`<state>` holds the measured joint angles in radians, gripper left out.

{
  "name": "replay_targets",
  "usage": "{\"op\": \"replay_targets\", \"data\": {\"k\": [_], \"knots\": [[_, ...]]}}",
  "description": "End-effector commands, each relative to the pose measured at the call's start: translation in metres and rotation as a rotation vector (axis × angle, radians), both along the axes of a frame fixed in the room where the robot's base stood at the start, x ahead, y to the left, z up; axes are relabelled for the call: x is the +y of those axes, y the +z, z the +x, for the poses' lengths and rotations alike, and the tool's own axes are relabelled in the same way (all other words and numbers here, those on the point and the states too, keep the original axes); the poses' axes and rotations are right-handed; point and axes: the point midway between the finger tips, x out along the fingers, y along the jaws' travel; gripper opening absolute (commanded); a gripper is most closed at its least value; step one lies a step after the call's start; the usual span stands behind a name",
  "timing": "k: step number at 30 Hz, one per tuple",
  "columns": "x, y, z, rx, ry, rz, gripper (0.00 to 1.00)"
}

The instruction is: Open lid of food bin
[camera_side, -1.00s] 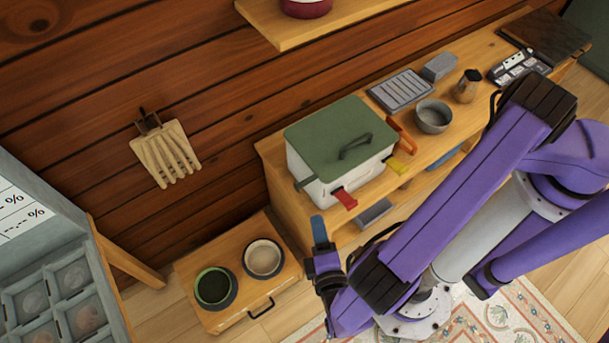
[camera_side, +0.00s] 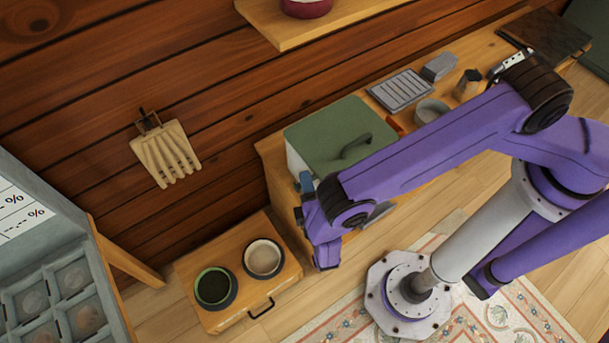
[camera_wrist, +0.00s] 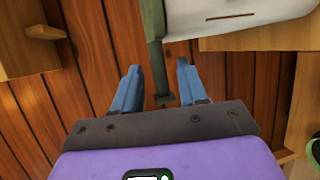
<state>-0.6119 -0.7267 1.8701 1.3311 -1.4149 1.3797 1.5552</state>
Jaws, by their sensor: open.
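The food bin has a white body (camera_side: 293,162) and a green lid (camera_side: 322,133) with a dark handle on top, and the lid lies closed on it. In the wrist view the lid's green edge (camera_wrist: 152,20) and white wall (camera_wrist: 205,18) show at the top. A dark green tab (camera_wrist: 160,75) sticks out from the lid edge. My gripper (camera_side: 306,177) is at the bin's near left corner. In the wrist view my gripper (camera_wrist: 159,66) is open, its blue fingers on either side of the tab with gaps. My arm hides the bin's front.
The bin stands on a wooden bench against a plank wall. A grey bowl (camera_side: 431,111) and a slatted grey tray (camera_side: 401,90) are to its right. Two bowls (camera_side: 214,288) (camera_side: 263,258) sit on a low wooden stand (camera_side: 190,267) below left.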

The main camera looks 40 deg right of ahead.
Motion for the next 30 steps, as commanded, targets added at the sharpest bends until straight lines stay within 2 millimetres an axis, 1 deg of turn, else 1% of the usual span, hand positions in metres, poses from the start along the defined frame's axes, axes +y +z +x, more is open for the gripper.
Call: {"op": "replay_targets", "data": {"k": [1, 3, 9, 19, 20, 21, 23, 30], "knots": [[-0.005, -0.002, 0.007, 0.0, -0.005, 0.0, 0.42], [-0.008, -0.003, 0.016, 0.0, -0.003, -0.001, 0.42], [-0.013, -0.006, 0.03, -0.001, -0.001, 0.0, 0.42], [-0.013, -0.006, 0.032, -0.001, 0.0, 0.0, 0.42], [-0.013, -0.006, 0.032, -0.001, 0.0, 0.0, 0.32], [-0.013, -0.006, 0.032, -0.001, 0.0, 0.0, 0.19], [-0.013, -0.006, 0.032, 0.0, 0.0, 0.0, 0.0], [-0.013, -0.006, 0.031, 0.0, 0.0, 0.0, 0.0]]}}
